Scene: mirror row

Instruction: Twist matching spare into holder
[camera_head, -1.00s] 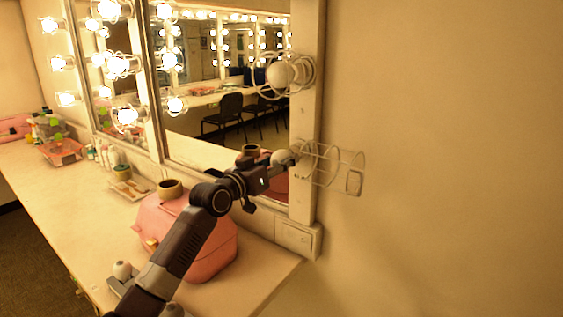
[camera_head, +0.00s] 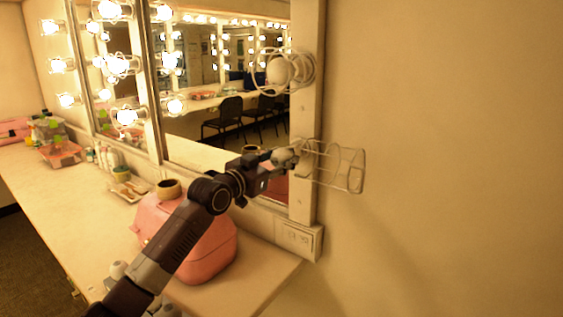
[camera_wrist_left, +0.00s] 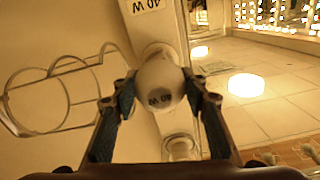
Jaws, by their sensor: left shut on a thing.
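My left gripper (camera_head: 283,157) is shut on a round white bulb (camera_wrist_left: 158,88) at the lower right post of the mirror frame. In the left wrist view the bulb sits between both fingertips (camera_wrist_left: 160,92), with dark upside-down print that looks like 60 W. An open wire cage (camera_head: 345,168) sticks out to the right of the bulb. It also shows in the left wrist view (camera_wrist_left: 48,98). A 40 W label (camera_wrist_left: 146,5) is on the white post. My right gripper is not in view.
An unlit bulb (camera_head: 281,70) in a wire guard is higher on the post. A pink case (camera_head: 190,240) with a round pot (camera_head: 169,189) on it stands on the counter (camera_head: 95,225) under my arm. Pale bulbs (camera_head: 118,270) lie front left. The wall at right is bare.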

